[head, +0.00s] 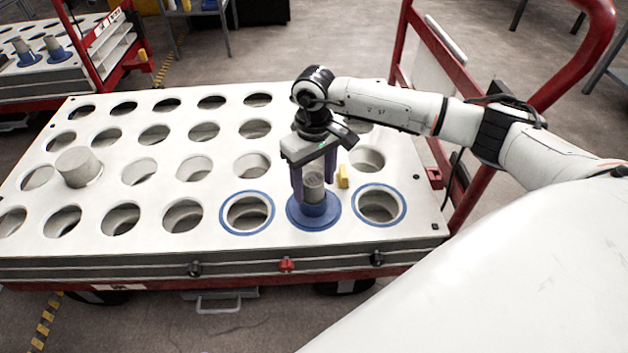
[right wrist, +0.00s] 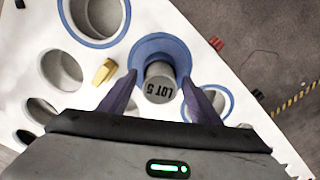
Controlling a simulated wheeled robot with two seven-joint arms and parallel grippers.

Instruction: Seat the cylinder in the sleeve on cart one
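The grey cylinder (head: 314,187) stands upright in the blue flanged sleeve (head: 314,214) in the front row of the white cart top. Its top face, marked "LOT 5", shows in the right wrist view (right wrist: 160,88), with the blue flange (right wrist: 158,45) around its lower end. My right gripper (head: 313,185) points down over it. Its two dark purple fingers are on either side of the cylinder, with gaps showing in the right wrist view, so it is open. How deep the cylinder sits is hard to tell. My left gripper is not in view.
The white cart top (head: 150,245) has rows of open holes, two front ones ringed in blue. A small yellow piece (head: 342,177) is beside my right fingers. Red cart handles (head: 590,45) rise at right; another cart (head: 45,70) is behind left.

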